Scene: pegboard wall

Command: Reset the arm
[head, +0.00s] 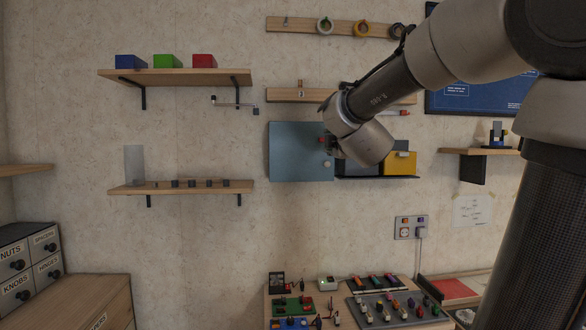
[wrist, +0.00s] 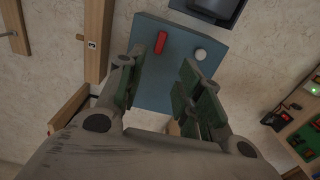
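My gripper (wrist: 163,72) is open and empty in the wrist view, its two fingers well apart. Beyond the fingers is a blue-grey panel (wrist: 170,45) with a red bar (wrist: 161,42) and a white round knob (wrist: 200,54). The bar shows between the fingers; I cannot tell how far away it is. In the head view my arm reaches in from the right, and its wrist hides the fingers and part of the panel (head: 294,152).
A yellow box (head: 400,164) sits right of the panel. Shelves (head: 180,77) with coloured bins hang at left, and a lower shelf (head: 180,188) holds small dark blocks. A workbench (head: 345,305) with tools and parts stands below.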

